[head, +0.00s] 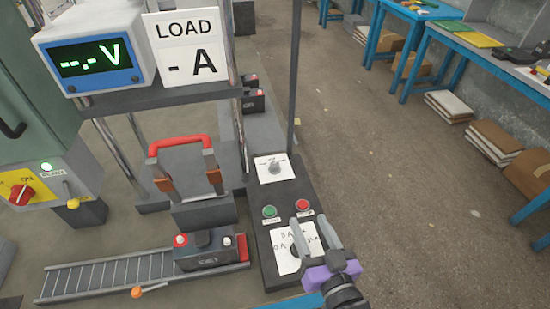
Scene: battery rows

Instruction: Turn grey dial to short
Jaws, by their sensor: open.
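A dark control box (263,225) stands right of centre. A small grey knob (275,167) sits on a white plate on its far part; the plate's markings are too small to read. A second, dark dial (296,249) is on a white plate at the near end. Its plate has hand-written labels, two of which look like "0 A" and "5 A", and is partly hidden by my gripper. My gripper (311,218) is open and empty, its grey fingers over the near part of the box. I cannot tell their height above it.
Green (269,211) and red (303,205) buttons sit between the dials. A thin upright post (294,80) rises beside the box. Left are a battery (208,257) on a roller track (110,276), a red-handled clamp (180,143), and a meter (95,62) beside a LOAD sign (187,48). Floor is clear to the right.

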